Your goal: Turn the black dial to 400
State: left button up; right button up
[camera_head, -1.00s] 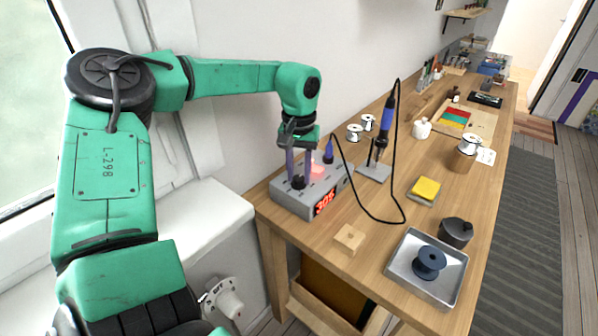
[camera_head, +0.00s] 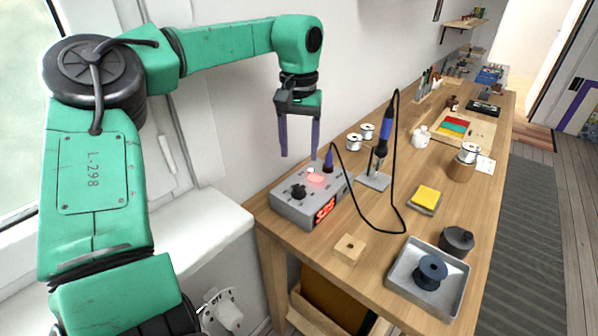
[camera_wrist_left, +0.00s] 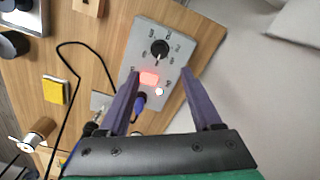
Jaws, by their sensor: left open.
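The black dial (camera_head: 298,191) sits on top of a grey control box (camera_head: 330,203) with a lit red digit display (camera_head: 325,211) on its front; I cannot read the digits surely. My left gripper (camera_head: 299,156) is open and empty above the box, its two purple fingers pointing down, clear of the dial. In the left wrist view the dial (camera_wrist_left: 159,48) shows between and beyond the fingertips, with small markings around it too small to read. A red glowing patch (camera_wrist_left: 150,78) is beside it. My right gripper is not in view.
A soldering iron in its stand (camera_head: 378,178) with a looping black cable is right of the box. A wooden block (camera_head: 349,248), a yellow sponge (camera_head: 426,197) and a metal tray (camera_head: 400,276) with a dark spool are on the bench. The wall is close behind.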

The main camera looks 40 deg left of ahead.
pick_arm(q)
notch_tip(320, 180, up, 5)
jog(key=shift+r, duration=0.1)
jog(key=shift+p, duration=0.3)
